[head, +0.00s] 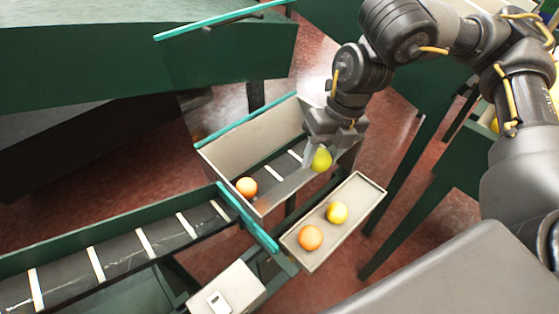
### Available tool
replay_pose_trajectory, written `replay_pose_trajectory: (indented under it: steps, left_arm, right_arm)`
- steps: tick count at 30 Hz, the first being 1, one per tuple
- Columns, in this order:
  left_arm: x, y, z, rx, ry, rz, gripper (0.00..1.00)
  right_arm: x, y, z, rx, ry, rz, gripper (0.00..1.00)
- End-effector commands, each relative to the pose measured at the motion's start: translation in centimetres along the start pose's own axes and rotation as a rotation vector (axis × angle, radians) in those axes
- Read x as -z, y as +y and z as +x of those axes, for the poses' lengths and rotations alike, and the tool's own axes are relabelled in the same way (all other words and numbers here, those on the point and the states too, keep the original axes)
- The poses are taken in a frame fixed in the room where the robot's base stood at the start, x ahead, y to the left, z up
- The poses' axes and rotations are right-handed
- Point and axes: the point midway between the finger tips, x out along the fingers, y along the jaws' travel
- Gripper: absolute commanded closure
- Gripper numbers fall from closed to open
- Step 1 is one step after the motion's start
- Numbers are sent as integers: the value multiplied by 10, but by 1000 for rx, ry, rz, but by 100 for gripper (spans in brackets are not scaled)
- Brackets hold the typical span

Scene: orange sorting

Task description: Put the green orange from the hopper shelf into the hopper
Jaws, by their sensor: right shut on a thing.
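My right gripper (322,153) comes in from the upper right, pointing down, shut on a yellow-green orange (321,160). It holds the fruit at the right end of the hopper (240,134), over or close to the wall nearest the shelf; the exact height is hard to tell. The hopper is a beige-walled trough with a teal rim and a dark slatted belt inside. An orange fruit (246,187) lies at its lower left end. The hopper shelf (361,190), a shallow beige tray, holds an orange fruit (310,237) and a yellow one (337,212). My left gripper is not in view.
A dark conveyor with white slats (120,250) runs from the lower left to the hopper. A beige box with a small switch (222,300) stands below the shelf. Green machine frames (440,200) stand at the right, and a large green machine (100,60) fills the upper left.

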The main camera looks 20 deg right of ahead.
Motion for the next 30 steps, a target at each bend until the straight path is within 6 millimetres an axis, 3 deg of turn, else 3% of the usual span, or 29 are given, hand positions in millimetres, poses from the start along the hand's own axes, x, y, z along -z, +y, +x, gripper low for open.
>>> replay_pose_trajectory:
  steps: [7, 10, 20, 21, 27, 30]
  left_arm:
    - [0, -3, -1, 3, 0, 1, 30]
    - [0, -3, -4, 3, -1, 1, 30]
    - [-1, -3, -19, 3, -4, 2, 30]
    - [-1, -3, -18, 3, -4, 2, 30]
    - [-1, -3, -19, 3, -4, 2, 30]
    - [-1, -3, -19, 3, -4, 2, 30]
  right_arm:
    - [-2, -2, 0, 0, -13, 60, 78]
    - [-12, -2, 3, -1, -10, 63, 78]
    - [-92, -16, 38, 1, -8, 66, 78]
    - [-99, -18, 48, 1, -7, 64, 78]
    - [-124, -28, 80, 2, -8, 60, 78]
    - [-132, -29, 86, 1, -12, 58, 78]
